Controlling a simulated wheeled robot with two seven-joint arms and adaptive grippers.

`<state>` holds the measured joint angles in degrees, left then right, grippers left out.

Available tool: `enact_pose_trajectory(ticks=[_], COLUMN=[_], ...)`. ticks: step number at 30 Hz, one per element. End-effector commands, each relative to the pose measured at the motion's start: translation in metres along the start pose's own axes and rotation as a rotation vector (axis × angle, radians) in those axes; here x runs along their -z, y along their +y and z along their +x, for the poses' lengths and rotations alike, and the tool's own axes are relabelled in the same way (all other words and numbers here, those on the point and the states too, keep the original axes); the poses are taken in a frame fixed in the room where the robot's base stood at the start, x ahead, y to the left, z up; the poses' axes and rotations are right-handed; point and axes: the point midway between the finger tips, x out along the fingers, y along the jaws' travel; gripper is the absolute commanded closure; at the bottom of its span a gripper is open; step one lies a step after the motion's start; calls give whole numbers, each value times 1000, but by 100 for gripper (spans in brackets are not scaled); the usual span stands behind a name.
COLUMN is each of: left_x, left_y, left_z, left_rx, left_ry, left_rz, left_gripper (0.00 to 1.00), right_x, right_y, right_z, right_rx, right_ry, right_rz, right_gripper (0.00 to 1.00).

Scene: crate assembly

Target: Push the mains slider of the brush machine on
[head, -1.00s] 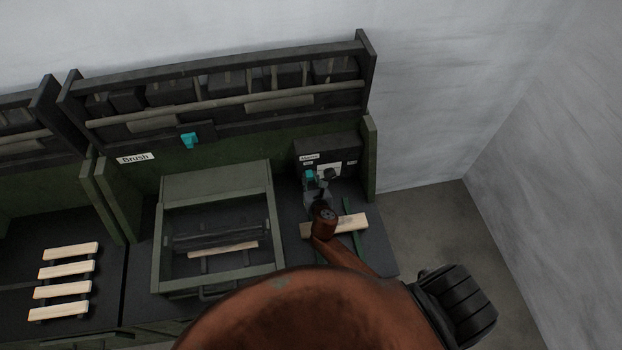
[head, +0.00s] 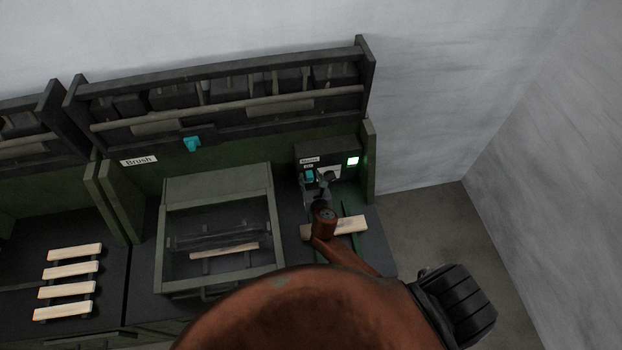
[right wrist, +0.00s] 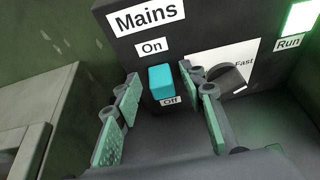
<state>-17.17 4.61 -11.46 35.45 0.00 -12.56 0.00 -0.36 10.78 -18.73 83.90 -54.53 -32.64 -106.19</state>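The mains slider (right wrist: 162,80) is a cyan block on the dark control box (right wrist: 215,25) of the brush machine (head: 218,183). It sits between the "On" label above and the "Off" label below, with its upper end close to "On". In the head view the slider (head: 309,175) shows just beyond my right gripper (head: 318,188). In the right wrist view my right gripper (right wrist: 163,100) is open, its two green-padded fingers apart on either side below the slider. Nothing is between the pads. My left gripper is not in view.
The "Run" lamp (right wrist: 300,18) glows at the box's upper right. A "Fast" dial (right wrist: 228,78) sits right of the slider, close to my right finger. A pale slat (head: 350,226) lies beneath my right arm.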

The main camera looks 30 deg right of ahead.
Motion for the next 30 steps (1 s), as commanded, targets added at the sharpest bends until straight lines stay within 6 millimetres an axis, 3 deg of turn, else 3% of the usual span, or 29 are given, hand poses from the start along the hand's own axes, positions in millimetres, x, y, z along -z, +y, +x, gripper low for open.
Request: enact_pose_trajectory(ticks=[5, 19, 24, 30], left_x=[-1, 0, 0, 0], left_y=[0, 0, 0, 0], left_z=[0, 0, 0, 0], left_rx=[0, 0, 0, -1], left_ry=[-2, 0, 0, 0], left_rz=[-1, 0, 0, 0], left_gripper=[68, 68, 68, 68], right_x=[1, 1, 0, 0], right_y=[0, 0, 0, 0], right_z=[-12, -102, -117, -120], right_rx=[-1, 0, 0, 0], right_ry=[0, 0, 1, 0], right_rz=[-1, 0, 0, 0], right_gripper=[62, 62, 62, 62])
